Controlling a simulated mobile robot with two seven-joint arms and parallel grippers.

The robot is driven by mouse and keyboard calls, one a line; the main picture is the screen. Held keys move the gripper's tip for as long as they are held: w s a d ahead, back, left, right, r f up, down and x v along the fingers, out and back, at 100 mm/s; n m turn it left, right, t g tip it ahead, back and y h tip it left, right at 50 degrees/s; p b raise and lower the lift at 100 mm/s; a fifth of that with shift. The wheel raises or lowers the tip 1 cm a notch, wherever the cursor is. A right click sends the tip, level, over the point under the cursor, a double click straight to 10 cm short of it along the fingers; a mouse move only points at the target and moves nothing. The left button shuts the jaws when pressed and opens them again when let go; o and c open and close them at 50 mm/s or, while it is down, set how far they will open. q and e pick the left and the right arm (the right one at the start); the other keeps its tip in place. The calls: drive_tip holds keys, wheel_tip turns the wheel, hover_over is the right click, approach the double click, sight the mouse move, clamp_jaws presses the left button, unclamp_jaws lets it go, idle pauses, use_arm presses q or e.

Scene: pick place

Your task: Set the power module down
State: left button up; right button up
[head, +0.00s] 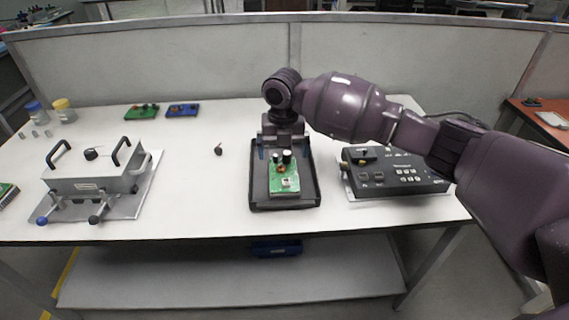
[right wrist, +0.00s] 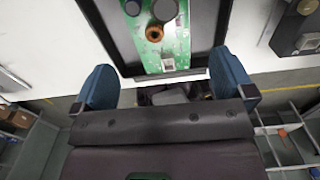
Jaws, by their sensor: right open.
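The power module, a green board (head: 283,187) with dark capacitors, a copper coil and a pale connector, lies in a black tray (head: 257,196) on the white table. It also shows in the right wrist view (right wrist: 176,48), inside the tray's dark rim (right wrist: 224,22). My right gripper (head: 283,153) is over the tray's far end, hiding part of it. In the right wrist view its blue fingers (right wrist: 165,82) are spread wide, with nothing held between them. The board shows beyond them, apart from both fingers. My left gripper is not in view.
A black control box (head: 390,172) stands right of the tray, under my right arm. A grey fixture with black handles (head: 95,184) stands at the left. Green (head: 142,111) and blue (head: 182,110) boards lie at the back. The table between fixture and tray is mostly clear.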

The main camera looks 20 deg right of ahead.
sight(283, 169)
drive_tip(key=shift+r, duration=2.1)
